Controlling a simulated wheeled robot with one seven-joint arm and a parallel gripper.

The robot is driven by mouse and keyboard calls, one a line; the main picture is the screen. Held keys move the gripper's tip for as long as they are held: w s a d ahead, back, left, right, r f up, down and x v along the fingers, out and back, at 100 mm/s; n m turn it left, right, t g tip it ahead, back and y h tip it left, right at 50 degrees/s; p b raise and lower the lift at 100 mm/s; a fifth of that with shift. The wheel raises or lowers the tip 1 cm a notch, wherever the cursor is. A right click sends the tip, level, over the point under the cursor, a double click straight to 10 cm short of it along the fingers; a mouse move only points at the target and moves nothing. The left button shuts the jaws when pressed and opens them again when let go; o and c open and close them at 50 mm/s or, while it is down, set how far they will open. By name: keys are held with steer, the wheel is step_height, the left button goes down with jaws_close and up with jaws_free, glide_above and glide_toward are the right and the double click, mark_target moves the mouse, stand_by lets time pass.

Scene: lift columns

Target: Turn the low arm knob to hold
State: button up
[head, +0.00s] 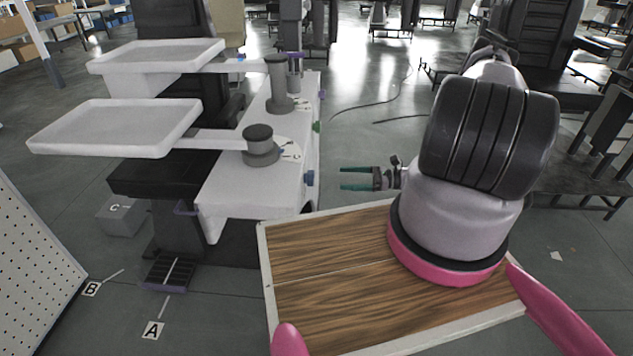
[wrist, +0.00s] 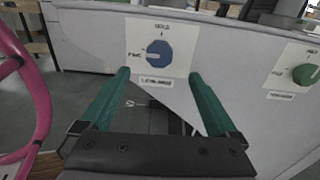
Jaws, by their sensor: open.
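The blue knob (wrist: 158,53) sits on a white plate on the side of the white column body. Its plate has small text that seems to read HOLD above and FREE at the left; the label below is blurred. I cannot tell surely where the knob points. In the head view the blue knob (head: 310,178) shows edge-on on the right side of the body. My gripper (head: 342,179) is open and empty, its green fingers pointing at the knob with a gap between. In the wrist view the fingertips (wrist: 160,74) lie either side of and below the knob.
A green knob (wrist: 306,74) on its own plate is to the right on the same panel. Two white trays (head: 115,128) on arms stick out left from the column body (head: 258,190). A wood-topped board (head: 330,250) lies below my arm. Open floor lies behind my gripper.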

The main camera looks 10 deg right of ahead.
mark_target(309, 178)
steer(key=x, duration=1)
steer(key=shift+a+f, duration=0.35)
steer(key=shift+a, duration=0.05)
steer(key=c, duration=1.3)
steer(key=shift+m, duration=0.3)
